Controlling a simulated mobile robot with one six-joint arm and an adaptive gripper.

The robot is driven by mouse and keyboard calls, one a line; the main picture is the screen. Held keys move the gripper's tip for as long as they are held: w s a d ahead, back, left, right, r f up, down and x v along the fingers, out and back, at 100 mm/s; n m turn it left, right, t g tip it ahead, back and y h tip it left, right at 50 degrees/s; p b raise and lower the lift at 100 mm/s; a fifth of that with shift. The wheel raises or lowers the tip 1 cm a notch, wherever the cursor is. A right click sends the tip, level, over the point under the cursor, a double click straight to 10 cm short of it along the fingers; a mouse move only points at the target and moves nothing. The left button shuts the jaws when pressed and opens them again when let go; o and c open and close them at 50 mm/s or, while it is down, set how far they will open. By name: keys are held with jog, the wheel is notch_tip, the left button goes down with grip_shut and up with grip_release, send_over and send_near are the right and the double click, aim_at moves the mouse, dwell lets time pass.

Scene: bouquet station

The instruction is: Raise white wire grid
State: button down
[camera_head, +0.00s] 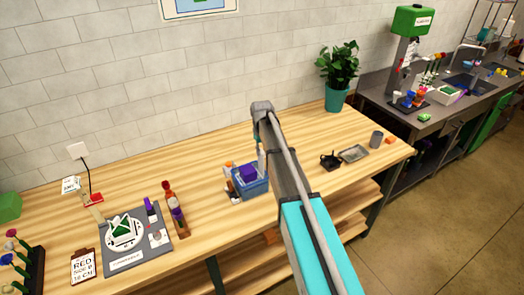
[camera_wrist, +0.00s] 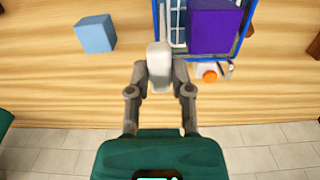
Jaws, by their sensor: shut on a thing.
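The white wire grid (camera_wrist: 178,28) shows in the wrist view as pale bars inside a blue bin (camera_wrist: 240,45), partly covered by a purple block (camera_wrist: 213,25). My gripper (camera_wrist: 158,80) is shut on a pale upright piece at the bin's near left edge, which looks like part of the grid; the join is not clear. In the head view, the bin (camera_head: 252,190) stands on the wooden table with the purple block (camera_head: 248,173) in it. My arm hides its right side. Whether the grid is lifted cannot be told.
A light blue block (camera_wrist: 95,33) lies left of the bin in the wrist view. A round orange-topped thing (camera_wrist: 209,75) is at its near right. A wall runs behind.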

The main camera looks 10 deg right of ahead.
jog(key=shift+w+r+p, duration=0.1)
jog(key=shift+r+p, duration=1.25)
jog(key=shift+p, duration=0.1)
jog(key=c, duration=0.5)
grip_release()
jog(key=shift+c, duration=0.2)
jog(key=shift+f, duration=0.1)
